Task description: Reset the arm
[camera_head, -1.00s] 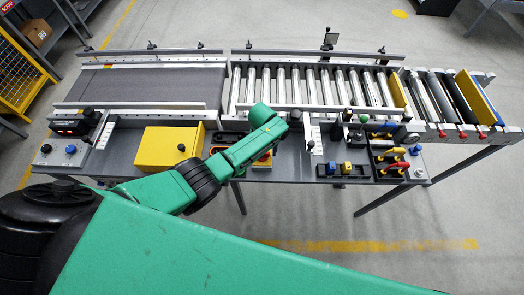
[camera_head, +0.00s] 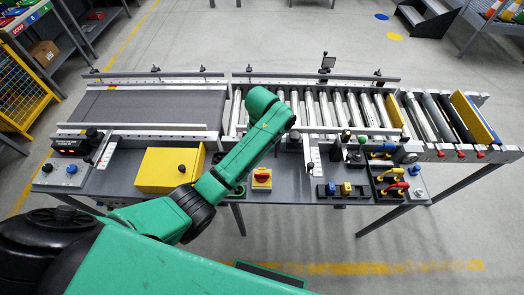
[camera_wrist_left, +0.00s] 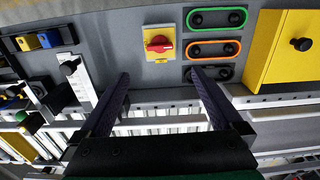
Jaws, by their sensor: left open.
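My left arm (camera_head: 235,160), green with black joints, reaches in from the lower left over the conveyor workbench. Its gripper is hidden beneath the arm's end in the head view. In the left wrist view my left gripper (camera_wrist_left: 160,76) shows two dark fingers spread wide, with nothing between them. Its fingers hang above the bench near a red rotary switch on a yellow plate (camera_wrist_left: 159,44), which also shows in the head view (camera_head: 262,177). My right gripper is in neither view.
A yellow box (camera_head: 170,168) stands on the bench left of the arm. A roller conveyor (camera_head: 345,108) runs behind, with a dark belt (camera_head: 150,107) at left. Blue, yellow and red handled items (camera_head: 388,172) sit at right. A yellow mesh fence (camera_head: 22,98) stands far left.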

